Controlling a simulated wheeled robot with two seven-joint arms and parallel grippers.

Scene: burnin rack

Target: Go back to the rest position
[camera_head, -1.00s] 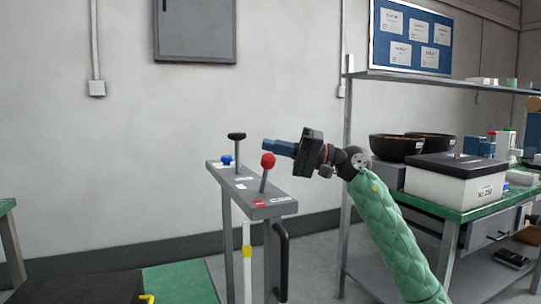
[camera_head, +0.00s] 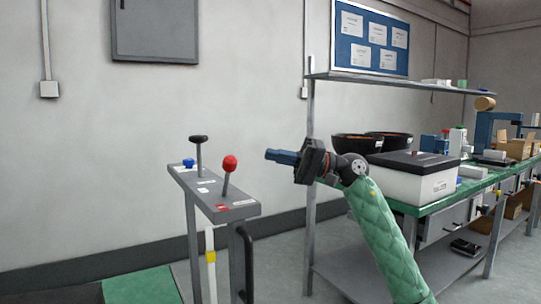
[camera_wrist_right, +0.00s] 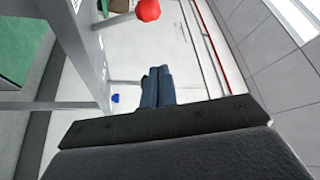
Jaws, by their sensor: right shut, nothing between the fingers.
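My right gripper (camera_head: 283,157) is raised in front of the wall, its blue fingers shut and empty, pointing left. It also shows in the right wrist view (camera_wrist_right: 157,88), with the fingers together. To its left in the head view stands a grey lever stand (camera_head: 215,192) with a red-knobbed lever (camera_head: 229,164), a black-topped lever (camera_head: 198,140) and a blue knob (camera_head: 188,163). The gripper is apart from the levers. The red knob (camera_wrist_right: 148,10) shows at the top of the right wrist view. My left gripper is not in view.
A shelved workbench (camera_head: 430,206) stands at right with a black-lidded white box (camera_head: 412,184) and dark bowls (camera_head: 357,147). A green surface (camera_head: 142,287) is at the lower left. A wall cabinet (camera_head: 155,30) hangs above. Open floor lies between stand and bench.

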